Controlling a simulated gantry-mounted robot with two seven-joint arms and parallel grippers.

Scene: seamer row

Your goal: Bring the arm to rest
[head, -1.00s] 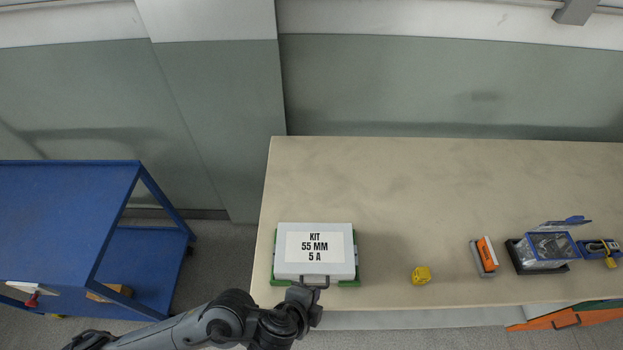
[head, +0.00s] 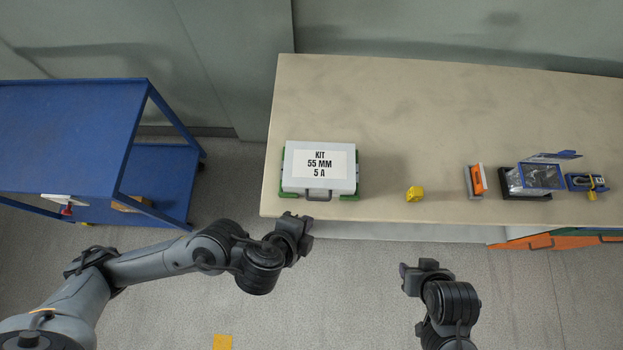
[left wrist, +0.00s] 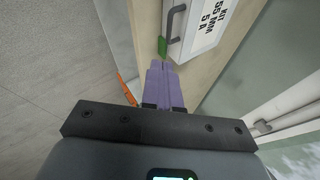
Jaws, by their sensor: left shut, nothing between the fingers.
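My left gripper (head: 300,227) is in the head view, just off the bench's front edge, below the kit case. It is shut and empty; its purple fingers (left wrist: 162,88) lie together in the left wrist view. My right gripper (head: 414,272) is in the head view over the floor, in front of the bench; its fingers are too small to judge. The grey kit case (head: 319,186), labelled "KIT 55 MM 5 A", sits closed on a green base (head: 285,192) at the bench's left end. Its handle shows in the left wrist view (left wrist: 174,22), apart from the fingers.
The beige bench (head: 400,120) holds a yellow block (head: 415,193), an orange-and-grey item (head: 477,181), an open-lidded clear blue box (head: 541,176) and a blue item with yellow (head: 587,183). A blue cart (head: 60,130) stands left. Floor in front is clear, with a yellow mark (head: 222,341).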

